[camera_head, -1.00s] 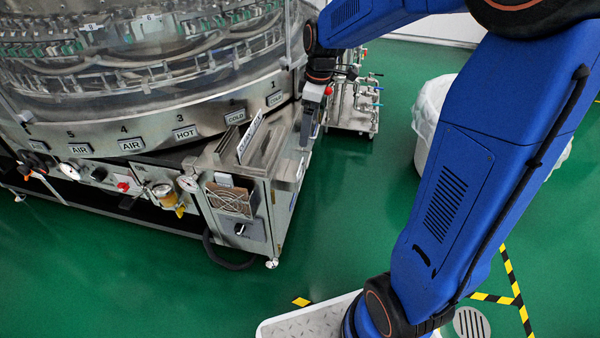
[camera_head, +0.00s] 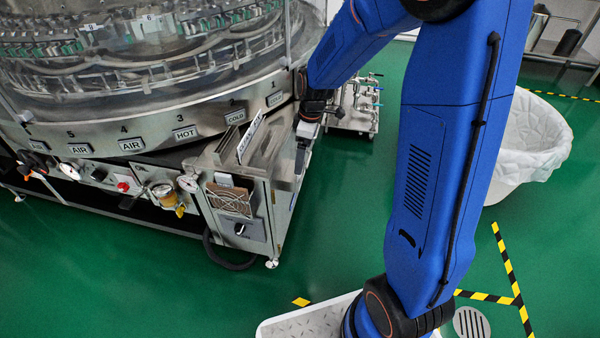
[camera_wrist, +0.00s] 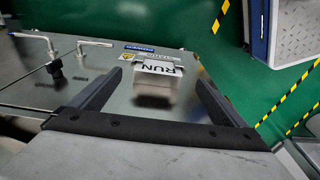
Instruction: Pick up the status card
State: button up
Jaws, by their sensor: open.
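The status card (camera_wrist: 158,68), white with "RUN" in dark letters, shows in the wrist view at a small metal holder (camera_wrist: 153,88) on the machine's steel panel. My gripper (camera_wrist: 158,77) is open, with one finger on each side of the card and holder in the picture. I see no contact, and the remaining distance is hard to judge. In the head view my gripper (camera_head: 302,157) is by the right side of the machine's front corner. I cannot make out the RUN card there.
The rotary washer (camera_head: 160,115) fills the left. A tilted white plate (camera_head: 250,138) stands on its corner top. Two bent metal handles (camera_wrist: 35,36) (camera_wrist: 95,43) stick out of the panel. A pipe rack (camera_head: 352,110) and a lined white bin (camera_head: 530,150) stand beyond. Green floor is clear in front.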

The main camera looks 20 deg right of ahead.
jog(key=shift+w+a+f, duration=0.1)
jog(key=shift+a+f, duration=0.05)
jog(key=shift+f, duration=0.7)
jog(key=shift+w+a+f, duration=0.1)
jog(key=shift+w+f, duration=0.05)
jog(key=shift+f, duration=0.75)
jog(key=shift+w+a+f, duration=0.1)
jog(key=shift+a+f, duration=0.05)
jog(key=shift+f, duration=0.7)
jog(key=c, duration=1.1)
jog(key=shift+r, duration=0.15)
jog(key=shift+r, duration=8.4)
